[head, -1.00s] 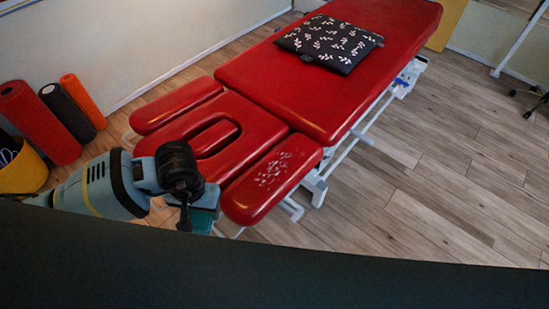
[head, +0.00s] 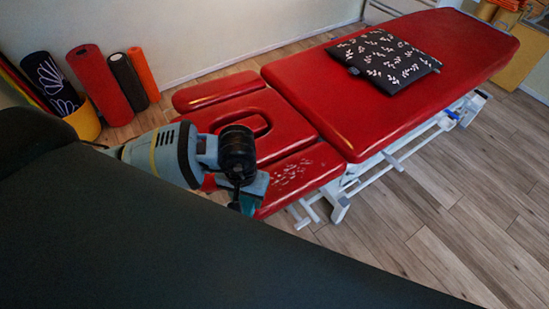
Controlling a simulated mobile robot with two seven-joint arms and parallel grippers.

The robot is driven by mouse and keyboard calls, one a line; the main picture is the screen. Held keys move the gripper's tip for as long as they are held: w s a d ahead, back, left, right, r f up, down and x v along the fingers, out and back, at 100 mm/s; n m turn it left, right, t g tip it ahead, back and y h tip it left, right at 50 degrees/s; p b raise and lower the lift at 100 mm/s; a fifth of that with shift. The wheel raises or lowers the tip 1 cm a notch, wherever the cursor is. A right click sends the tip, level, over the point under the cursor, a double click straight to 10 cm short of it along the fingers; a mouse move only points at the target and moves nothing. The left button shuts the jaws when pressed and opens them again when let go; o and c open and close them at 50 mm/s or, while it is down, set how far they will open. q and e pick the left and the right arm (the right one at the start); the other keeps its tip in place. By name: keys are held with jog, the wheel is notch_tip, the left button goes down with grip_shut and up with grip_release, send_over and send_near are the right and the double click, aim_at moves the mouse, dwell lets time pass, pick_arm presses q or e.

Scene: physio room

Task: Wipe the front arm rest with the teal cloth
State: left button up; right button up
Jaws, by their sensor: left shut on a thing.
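The front arm rest (head: 305,177) is the red padded piece at the near end of the red treatment table. White marks are scattered over its middle. My left gripper (head: 245,196) is at the left end of this arm rest, shut on the teal cloth (head: 248,203). Only a small part of the cloth shows below the gripper, and I cannot tell whether it touches the pad. My right gripper is not in view.
The red treatment table (head: 330,85) extends to the upper right with a dark leaf-patterned cushion (head: 383,60) on it. The far arm rest (head: 217,91) lies beyond the head rest. Rolled mats (head: 98,85) and a yellow bin (head: 84,122) stand at the left wall. The wooden floor at right is clear.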

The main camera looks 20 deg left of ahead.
pick_arm(q)
jog(key=w+d+r+n, duration=0.2)
jog(key=w+n, duration=0.8)
jog(key=w, duration=0.1)
jog(key=shift+w+r+n, duration=0.15)
jog(key=shift+w+n, duration=0.15)
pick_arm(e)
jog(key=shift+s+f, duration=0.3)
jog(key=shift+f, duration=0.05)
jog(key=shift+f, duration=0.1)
